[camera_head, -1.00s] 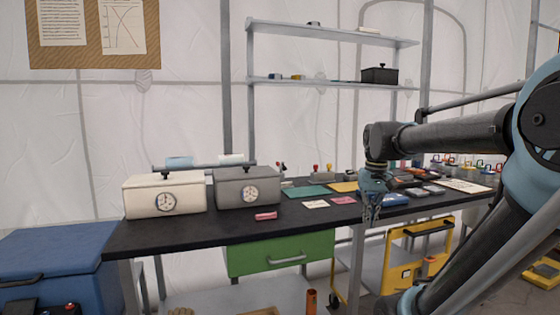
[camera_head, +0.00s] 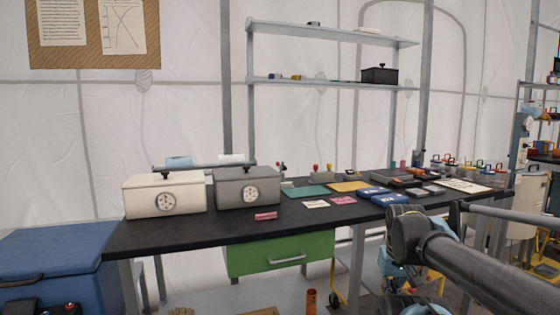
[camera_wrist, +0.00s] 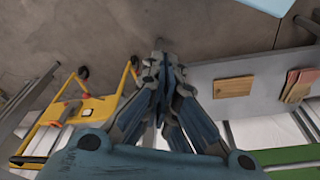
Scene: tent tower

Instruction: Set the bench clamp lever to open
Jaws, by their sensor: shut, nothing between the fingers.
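My gripper (camera_wrist: 160,65) is shut and empty in the wrist view, above the grey floor and beside the bench's lower shelf. In the head view my arm reaches in low at the right, in front of the bench, and its fingers cannot be made out.
A white box (camera_head: 140,203) and a grey box (camera_head: 232,202) with dials stand on the bench's left. Blue packs (camera_head: 372,191) and trays lie at the right. A green drawer (camera_head: 260,258) hangs below. A yellow cart (camera_wrist: 62,112) stands near my gripper. The bench's front strip is mostly clear.

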